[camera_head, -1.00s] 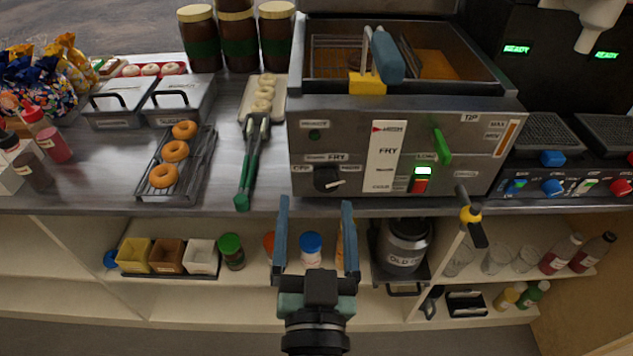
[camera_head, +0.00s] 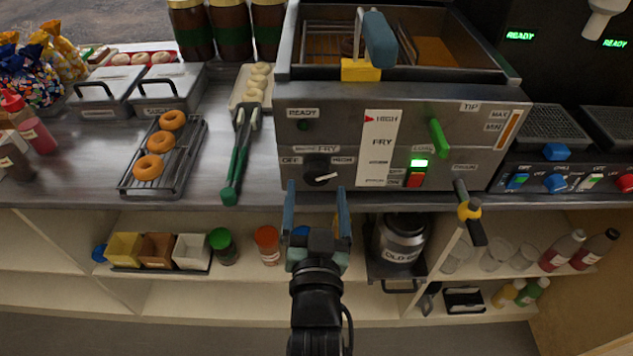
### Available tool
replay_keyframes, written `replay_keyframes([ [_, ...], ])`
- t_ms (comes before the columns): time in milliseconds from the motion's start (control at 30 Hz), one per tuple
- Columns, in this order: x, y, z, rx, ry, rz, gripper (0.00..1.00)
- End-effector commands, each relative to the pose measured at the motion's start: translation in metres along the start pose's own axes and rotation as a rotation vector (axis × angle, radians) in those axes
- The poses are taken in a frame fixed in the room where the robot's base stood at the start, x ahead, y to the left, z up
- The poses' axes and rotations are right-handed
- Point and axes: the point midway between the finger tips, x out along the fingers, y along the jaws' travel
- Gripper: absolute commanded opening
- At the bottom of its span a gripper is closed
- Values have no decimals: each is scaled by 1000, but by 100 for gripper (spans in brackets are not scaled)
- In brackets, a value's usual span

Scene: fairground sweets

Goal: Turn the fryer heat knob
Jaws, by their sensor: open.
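The fryer (camera_head: 340,119) is a grey metal box on the counter with two open wells on top. Its heat knob (camera_head: 314,170) is a round black dial with a pale pointer, low on the left of the front panel, between labels that seem to read "OFF" and "HIGH". The pointer points right and slightly up. My gripper (camera_head: 316,190) is open, its two blue fingers pointing up toward the panel. The fingertips are just below the knob, one toward each side of it. I cannot tell the remaining depth gap. Nothing is between the fingers.
Right of the knob are a red switch (camera_head: 414,179), a green lever (camera_head: 439,138) and a yellow-collared drain handle (camera_head: 469,210) that sticks out. Green tongs (camera_head: 236,165) and a doughnut rack (camera_head: 190,175) lie to the left. The shelf below holds jars and an oil pot (camera_head: 402,240).

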Motion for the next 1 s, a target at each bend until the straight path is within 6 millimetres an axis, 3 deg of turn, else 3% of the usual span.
replay_keyframes([
  [200,23,0,0,0,1,1,86],
  [600,29,0,0,0,-1,1,86],
  [1000,29,0,0,0,0,1,14],
])
